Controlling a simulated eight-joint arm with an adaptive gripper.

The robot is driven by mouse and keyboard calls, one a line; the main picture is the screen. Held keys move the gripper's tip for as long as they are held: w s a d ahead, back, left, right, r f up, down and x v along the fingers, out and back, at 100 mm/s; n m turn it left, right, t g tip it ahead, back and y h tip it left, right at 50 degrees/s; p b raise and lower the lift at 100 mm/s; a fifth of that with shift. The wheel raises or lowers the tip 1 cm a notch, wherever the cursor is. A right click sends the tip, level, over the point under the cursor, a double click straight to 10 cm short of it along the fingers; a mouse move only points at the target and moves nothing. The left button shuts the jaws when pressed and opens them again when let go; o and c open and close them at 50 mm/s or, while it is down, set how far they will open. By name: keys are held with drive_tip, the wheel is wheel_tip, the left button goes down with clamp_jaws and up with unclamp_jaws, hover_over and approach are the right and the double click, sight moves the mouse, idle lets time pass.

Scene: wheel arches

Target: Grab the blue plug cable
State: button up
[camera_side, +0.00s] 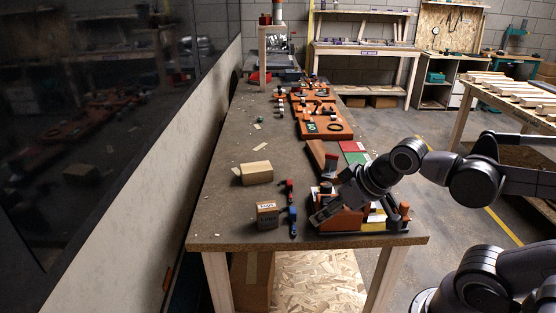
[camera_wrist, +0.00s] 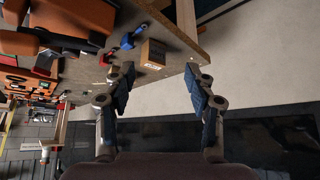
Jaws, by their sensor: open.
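The blue plug cable (camera_side: 292,221) lies near the front edge of the long workbench, with its dark end toward that edge. It also shows in the wrist view (camera_wrist: 131,39), above and between my fingertips, beside a small box. My gripper (camera_side: 318,214) is to the right of the blue plug in the side view, above the orange fixture, and not touching the plug. In the wrist view my gripper (camera_wrist: 158,80) is open, with its two fingers wide apart and nothing between them.
A red plug (camera_side: 289,190) lies just behind the blue one. An orange fixture (camera_side: 345,219) with pegs stands at the right. Bare bench lies on the left.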

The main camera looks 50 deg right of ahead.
drive_tip(key=shift+c, duration=0.9)
drive_tip(key=m+g+h, duration=0.3)
drive_tip(key=m+g, duration=0.1)
drive_tip(key=m, duration=0.5)
approach(293, 212)
drive_tip(key=x, duration=0.4)
drive_tip(key=shift+w+r, duration=0.1)
drive_tip(key=shift+w, duration=0.2)
drive_tip(key=shift+s+x, duration=0.1)
drive_tip(key=shift+x, duration=1.45)
drive_tip(key=shift+s+x, duration=0.15)
drive_tip(key=shift+x, duration=1.4)
